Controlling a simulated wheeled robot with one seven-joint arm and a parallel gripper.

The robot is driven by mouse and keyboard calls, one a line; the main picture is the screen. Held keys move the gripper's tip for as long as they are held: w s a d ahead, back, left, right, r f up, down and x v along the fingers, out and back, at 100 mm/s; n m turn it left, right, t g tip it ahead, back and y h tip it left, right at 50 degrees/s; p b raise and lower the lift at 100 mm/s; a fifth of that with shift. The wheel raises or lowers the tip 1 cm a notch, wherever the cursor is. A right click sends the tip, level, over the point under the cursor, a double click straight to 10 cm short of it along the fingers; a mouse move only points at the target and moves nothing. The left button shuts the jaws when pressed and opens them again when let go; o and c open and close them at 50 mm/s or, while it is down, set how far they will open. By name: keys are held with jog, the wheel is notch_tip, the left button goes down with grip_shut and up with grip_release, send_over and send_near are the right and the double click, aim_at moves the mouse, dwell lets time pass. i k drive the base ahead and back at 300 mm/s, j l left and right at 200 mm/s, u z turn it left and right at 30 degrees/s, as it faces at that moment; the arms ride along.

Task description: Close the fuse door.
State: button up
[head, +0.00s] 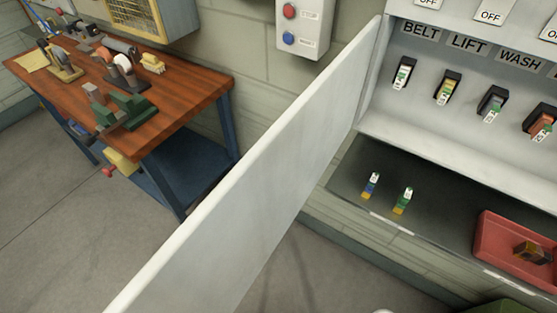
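The fuse door (255,185) is a large pale grey-white panel in the head view. It stands wide open, swung out toward me from the left edge of the fuse box. The fuse box (400,125) is at the upper right, with its inside exposed. Several fuses sit in a row in it, among them one under the BELT label (403,73) and one under the LIFT label (447,88). OFF plates (490,13) show above the labels. The door's near lower end runs out of the picture. My gripper is not clearly visible in this view.
A dark shelf below the box holds two loose fuses (371,186) (403,200) and a red tray (487,254) with a fuse in it. A wooden workbench (185,90) with tools stands at left. A button box (302,27) hangs on the wall. Floor left of the door is clear.

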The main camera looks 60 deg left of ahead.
aim_at(209, 265)
jog(key=k+j+u, duration=0.7)
jog(key=k, duration=0.15)
jog(key=k+j+u, duration=0.35)
jog(key=k+j, duration=0.25)
jog(key=k, duration=0.2)
